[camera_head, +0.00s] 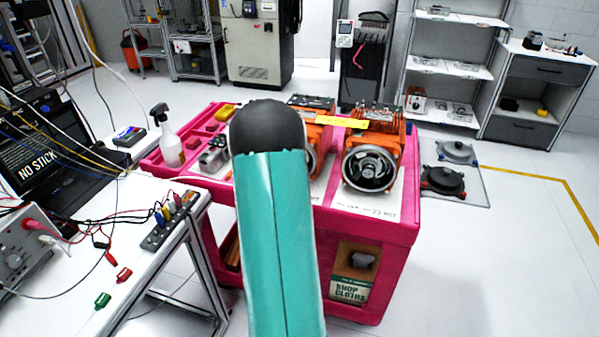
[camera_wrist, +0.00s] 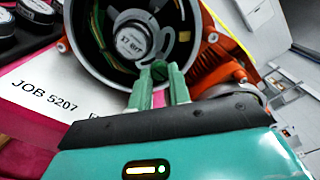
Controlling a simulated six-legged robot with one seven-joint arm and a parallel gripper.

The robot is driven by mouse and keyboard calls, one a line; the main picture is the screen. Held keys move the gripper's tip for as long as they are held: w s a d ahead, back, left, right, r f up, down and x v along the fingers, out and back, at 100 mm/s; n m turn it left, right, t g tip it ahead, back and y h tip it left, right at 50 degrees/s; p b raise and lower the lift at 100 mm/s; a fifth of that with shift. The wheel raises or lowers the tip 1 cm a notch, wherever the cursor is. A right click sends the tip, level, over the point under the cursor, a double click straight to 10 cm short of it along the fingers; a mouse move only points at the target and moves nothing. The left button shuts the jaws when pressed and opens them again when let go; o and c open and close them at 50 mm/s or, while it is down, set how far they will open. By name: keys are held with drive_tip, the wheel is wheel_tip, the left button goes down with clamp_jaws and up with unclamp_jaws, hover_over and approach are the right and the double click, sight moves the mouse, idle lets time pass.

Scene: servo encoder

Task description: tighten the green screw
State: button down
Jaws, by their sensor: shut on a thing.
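My gripper (camera_wrist: 159,76) reaches down at the rim of an open round motor housing (camera_wrist: 92,66) in the wrist view. Its two green fingers are shut on a small dark green piece (camera_wrist: 159,68), which looks like the green screw. The screw's shape is mostly hidden between the fingertips, and I cannot tell how deep it sits. In the head view my teal arm hides the gripper and most of one orange motor (camera_head: 312,160).
A second orange motor (camera_head: 372,168) stands to the right on the pink cart (camera_head: 403,232). A spray bottle (camera_head: 168,138) and a yellow item (camera_head: 225,112) are on the cart's left. A white bench (camera_head: 150,285) is close at left.

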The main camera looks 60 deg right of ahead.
drive_tip(key=c, duration=1.3)
unclamp_jaws()
drive_tip(key=shift+a, duration=0.1)
drive_tip(key=s+a, duration=0.2)
drive_tip(key=a, duration=1.1)
drive_tip(key=shift+a, duration=0.3)
drive_tip(key=shift+s, duration=0.1)
